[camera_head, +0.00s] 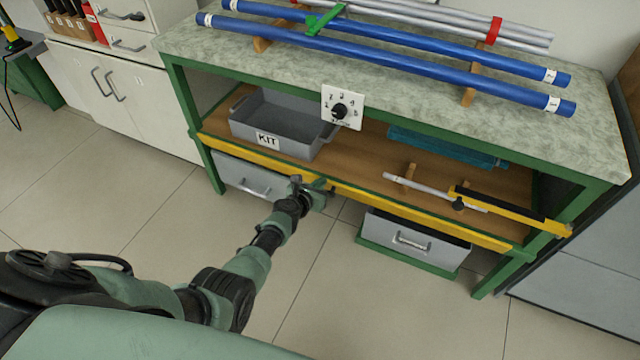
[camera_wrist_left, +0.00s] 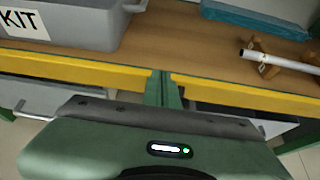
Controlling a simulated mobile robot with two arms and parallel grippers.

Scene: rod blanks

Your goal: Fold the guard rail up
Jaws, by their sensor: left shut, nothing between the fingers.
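The yellow guard rail (camera_head: 420,212) runs along the front edge of the wooden lower shelf (camera_head: 375,160), below a green-framed bench. It also crosses the left wrist view (camera_wrist_left: 230,88). My left gripper (camera_head: 326,184) is at the middle of the rail, its green fingers shut and empty. In the left wrist view the closed fingers (camera_wrist_left: 163,82) overlap the rail and hide a short piece of it. I cannot tell whether they touch it. My right gripper is not in view.
A grey KIT bin (camera_head: 275,125) and a grey rod (camera_head: 425,188) on wooden supports stand on the shelf. A yellow-black bar (camera_head: 510,210) lies at its right end. Drawers (camera_head: 415,240) hang below. Blue rods (camera_head: 400,60) rest on the benchtop (camera_head: 215,38). The floor in front is clear.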

